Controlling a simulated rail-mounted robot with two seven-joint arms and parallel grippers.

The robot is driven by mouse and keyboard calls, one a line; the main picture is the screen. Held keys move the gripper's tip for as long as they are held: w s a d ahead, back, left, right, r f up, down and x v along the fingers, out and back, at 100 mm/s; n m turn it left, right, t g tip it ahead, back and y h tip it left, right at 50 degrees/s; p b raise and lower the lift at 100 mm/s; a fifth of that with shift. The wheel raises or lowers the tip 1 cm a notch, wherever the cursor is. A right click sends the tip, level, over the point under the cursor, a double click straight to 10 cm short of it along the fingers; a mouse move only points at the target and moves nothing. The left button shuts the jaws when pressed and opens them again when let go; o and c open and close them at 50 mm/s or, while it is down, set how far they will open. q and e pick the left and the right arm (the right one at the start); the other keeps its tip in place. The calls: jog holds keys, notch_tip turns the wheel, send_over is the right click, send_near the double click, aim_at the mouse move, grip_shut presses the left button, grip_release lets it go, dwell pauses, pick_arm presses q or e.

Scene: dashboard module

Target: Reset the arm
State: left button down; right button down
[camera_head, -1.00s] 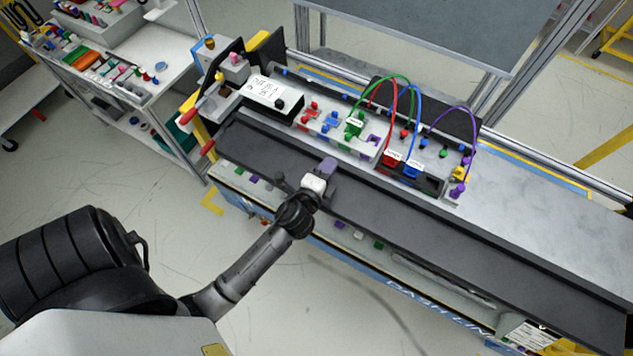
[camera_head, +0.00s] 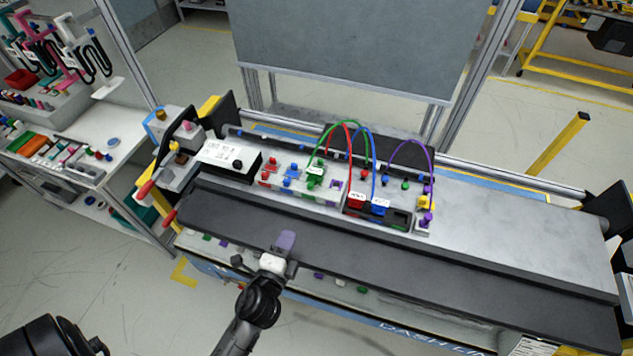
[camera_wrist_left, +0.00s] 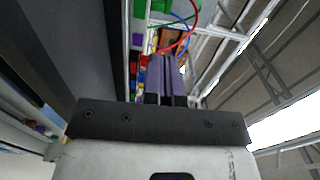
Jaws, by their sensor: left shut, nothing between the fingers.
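My left gripper (camera_head: 286,241) is over the dark front strip of the bench (camera_head: 400,250), in front of the dashboard module. Its purple fingers are shut together with nothing between them; they also show in the left wrist view (camera_wrist_left: 166,75). The dashboard module (camera_head: 300,182) carries red, blue, green and purple connectors. Green, red, blue and purple cables arch over its right part. The gripper is apart from the connectors and cables. My right gripper is not in view.
A white side table (camera_head: 95,150) with coloured parts stands at the left. A grey panel (camera_head: 350,50) rises behind the bench. The bench top right of the module (camera_head: 520,225) is clear. A yellow post (camera_head: 560,145) stands behind it.

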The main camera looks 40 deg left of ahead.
pick_arm(q)
jog(key=shift+s+a+f+n+g, duration=0.1)
jog(key=shift+s+a+n+g, duration=0.2)
jog(key=shift+n, duration=0.3)
jog(key=n+g, duration=0.1)
jog(key=s+f+n+g, duration=0.1)
jog(key=s+a+n, duration=0.1)
jog(key=n, duration=0.1)
jog(key=shift+s+f+g, duration=0.1)
jog(key=shift+f+g, duration=0.2)
jog(key=shift+g, duration=0.1)
jog(key=s+d+f+n+g+h+p, duration=0.1)
jog(key=s+d+f+n+g+h, duration=0.15)
jog(key=s+d+g, duration=0.35)
jog(key=s+d+f+n+g+h, duration=0.2)
jog(key=s+n+g+h, duration=0.2)
jog(key=s, duration=0.5)
notch_tip(320, 180, up, 18)
jog(key=p, duration=1.8)
jog(key=shift+w+a, duration=0.2)
jog(key=shift+w, duration=0.15)
jog(key=shift+r, duration=0.1)
